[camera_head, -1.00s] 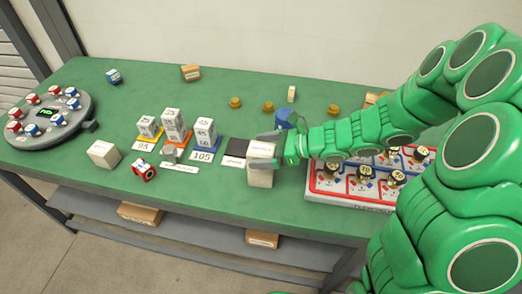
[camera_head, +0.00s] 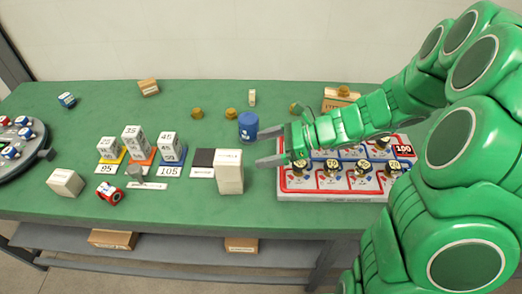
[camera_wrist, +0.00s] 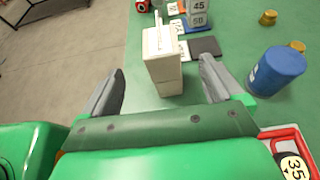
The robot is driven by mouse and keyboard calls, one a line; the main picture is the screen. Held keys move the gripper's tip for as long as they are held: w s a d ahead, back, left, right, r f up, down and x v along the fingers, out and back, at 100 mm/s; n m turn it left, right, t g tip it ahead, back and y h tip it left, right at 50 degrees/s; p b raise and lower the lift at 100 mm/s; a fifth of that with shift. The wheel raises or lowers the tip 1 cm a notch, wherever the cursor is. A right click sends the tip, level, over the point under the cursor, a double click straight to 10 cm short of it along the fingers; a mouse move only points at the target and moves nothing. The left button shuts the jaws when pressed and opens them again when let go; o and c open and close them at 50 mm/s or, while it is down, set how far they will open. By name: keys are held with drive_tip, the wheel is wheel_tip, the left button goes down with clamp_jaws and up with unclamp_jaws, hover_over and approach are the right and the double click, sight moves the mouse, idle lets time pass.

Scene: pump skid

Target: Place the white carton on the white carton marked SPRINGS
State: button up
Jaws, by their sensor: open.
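Two white cartons stand as one upright stack near the bench's front edge. The upper white carton (camera_head: 229,158) rests on the lower white carton (camera_head: 230,183), and the stack also shows in the wrist view (camera_wrist: 162,45). I cannot read their small lettering surely as SPRINGS. My gripper (camera_head: 268,147) is open and empty, just right of the stack in the head view. In the wrist view its fingers are apart, with the stack ahead between them and neither finger touching it. Another white carton (camera_head: 66,183) stands at the bench's left front.
A blue cylinder (camera_head: 248,126) stands behind my gripper. A red-edged panel with round knobs (camera_head: 331,187) lies below my arm. Grey numbered blocks (camera_head: 133,142) stand on coloured pads left of the stack. A red block (camera_head: 110,195) lies at the front left.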

drive_tip(key=shift+d, duration=0.1)
drive_tip(key=s+d+r+n+g+h, duration=0.1)
drive_tip(key=s+r+n+g+h, duration=0.15)
drive_tip(key=s+n, duration=0.4)
drive_tip(key=s+d+r+n+g+h, duration=0.15)
drive_tip(key=s+n+h, duration=0.25)
drive_tip(key=s, duration=0.5)
drive_tip(key=s+d+r+n+t+h, duration=0.1)
drive_tip(key=s+d+r+n+h, duration=0.1)
drive_tip(key=s+d, duration=0.3)
drive_tip(key=s+d+r+n+t+h, duration=0.1)
drive_tip(key=s+d+r+n+h, duration=0.1)
drive_tip(key=s+d+n+h, duration=0.3)
drive_tip(key=s+d, duration=0.1)
drive_tip(key=d, duration=0.1)
drive_tip(key=shift+d+r, duration=0.35)
drive_tip(key=shift+r, duration=0.05)
